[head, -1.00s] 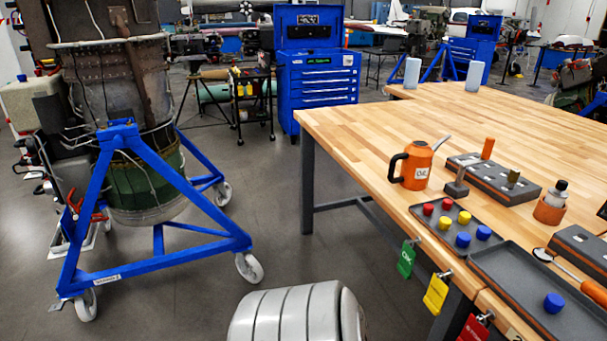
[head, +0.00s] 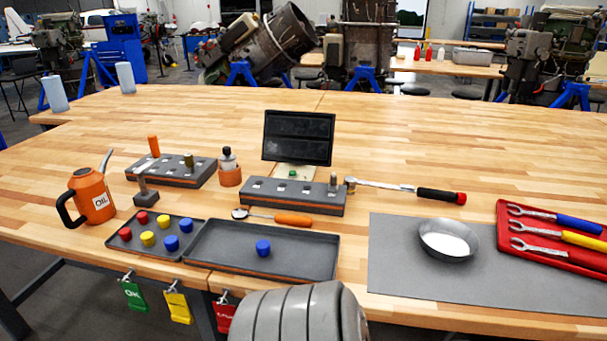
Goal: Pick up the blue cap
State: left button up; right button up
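A blue cap (head: 263,248) sits alone in the large dark tray (head: 310,267) near the table's front edge. Two more blue caps, a front one (head: 171,243) and a rear one (head: 186,226), sit in the smaller dark tray (head: 193,259) to its left. That tray also holds red caps (head: 142,217) and yellow caps (head: 148,239). Neither of my grippers shows in the head view. A grey ribbed part of my own body stands at the bottom centre, in front of the large tray.
Behind the trays are an orange oil can (head: 92,197), two grey blocks with holes, a mirror tool with an orange handle (head: 294,220), a ratchet (head: 405,191) and a dark screen (head: 298,137). A metal bowl (head: 449,240) and red wrench tray (head: 550,260) are right.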

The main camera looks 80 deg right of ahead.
aim_at(263, 247)
jog(key=z, duration=2.4)
jog(key=u, duration=4.25)
jog(key=z, duration=4.1)
